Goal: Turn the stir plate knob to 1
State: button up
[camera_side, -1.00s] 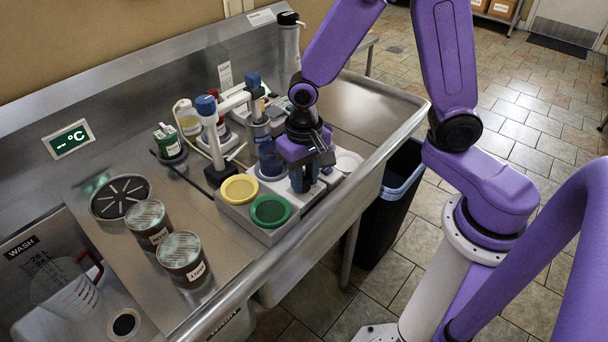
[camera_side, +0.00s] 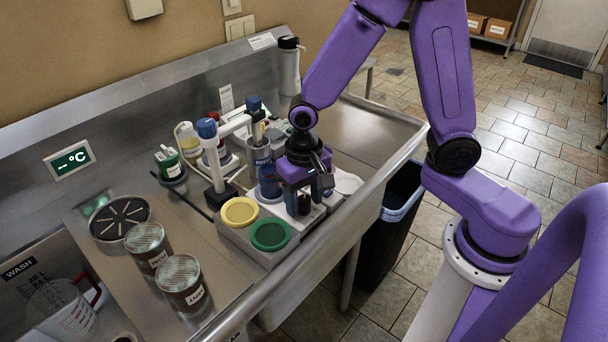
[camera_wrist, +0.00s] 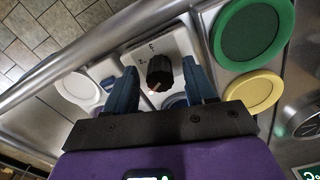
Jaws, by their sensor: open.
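The stir plate knob (camera_wrist: 159,73) is black and stands between my gripper's two blue fingers in the wrist view. Marks are printed on the pale stir plate (camera_wrist: 178,42) around it; I cannot read its exact setting. In the side view the dark knob (camera_side: 304,204) shows between the fingers. My gripper (camera_wrist: 163,82) is open, pointing down with one finger on each side of the knob. A gap shows between the knob and each finger in the wrist view; I cannot tell the height of the fingertips exactly.
A yellow lid (camera_side: 240,211) and a green lid (camera_side: 270,235) lie just left of the gripper. A blue-capped white stand (camera_side: 213,150) and bottles are behind it. A white round dish (camera_side: 347,183) is to the right. Two labelled jars (camera_side: 184,286) stand at the front left.

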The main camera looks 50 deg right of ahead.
aim_at(309, 200)
notch_tip(309, 200, up, 17)
dwell(0.6)
jog(key=s+d+f+n, duration=0.3)
jog(key=s+n, duration=0.4)
jog(key=s, duration=0.2)
jog(key=s+d+f+n, duration=0.3)
jog(key=s+f+n, duration=0.1)
jog(key=s+n, duration=0.4)
jog(key=shift+s+f+n, duration=0.2)
jog(key=shift+s+n, duration=0.1)
jog(key=shift+s, duration=0.05)
jog(key=shift+d, duration=0.1)
